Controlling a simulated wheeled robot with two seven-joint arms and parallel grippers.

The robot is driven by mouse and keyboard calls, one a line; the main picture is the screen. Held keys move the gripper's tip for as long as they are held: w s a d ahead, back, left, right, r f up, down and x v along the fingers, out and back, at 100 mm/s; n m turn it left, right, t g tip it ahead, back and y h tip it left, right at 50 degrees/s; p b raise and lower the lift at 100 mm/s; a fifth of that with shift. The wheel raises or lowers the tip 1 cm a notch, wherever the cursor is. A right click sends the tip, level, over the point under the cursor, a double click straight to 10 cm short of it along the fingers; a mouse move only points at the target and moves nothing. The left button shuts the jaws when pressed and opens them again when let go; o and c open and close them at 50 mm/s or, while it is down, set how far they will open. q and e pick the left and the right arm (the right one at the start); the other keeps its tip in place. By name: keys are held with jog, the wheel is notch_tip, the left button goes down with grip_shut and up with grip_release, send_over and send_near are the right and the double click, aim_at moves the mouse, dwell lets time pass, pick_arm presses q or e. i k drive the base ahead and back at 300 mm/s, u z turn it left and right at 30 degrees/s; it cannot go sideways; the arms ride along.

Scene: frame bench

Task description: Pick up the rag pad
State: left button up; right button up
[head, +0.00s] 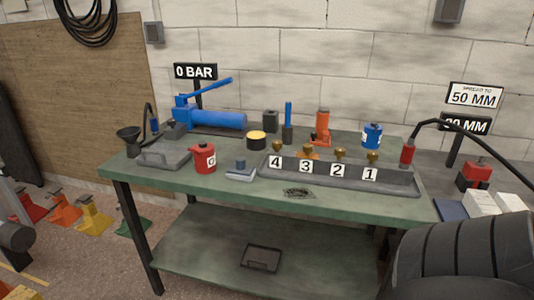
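A flat grey-blue folded pad (240,175), which looks like the rag pad, lies near the front edge of the green bench (222,195). A small dark blue cylinder (241,163) stands on or just behind it; I cannot tell which. The pad is between a red can (205,159) on its left and the grey tray with the numbered plates (408,188) on its right. Neither of my grippers can be made out in the head view.
A dark stain or scrap (297,192) lies at the bench front. A blue pump (215,119), a black funnel (129,136) and an orange jack (322,127) stand farther back. A large black ribbed shape (462,255) fills the lower right. A dark tray (260,258) sits on the lower shelf.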

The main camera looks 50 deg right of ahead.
aim_at(240, 171)
jog(key=z, duration=1.2)
jog(key=i, duration=1.15)
jog(key=z, duration=0.85)
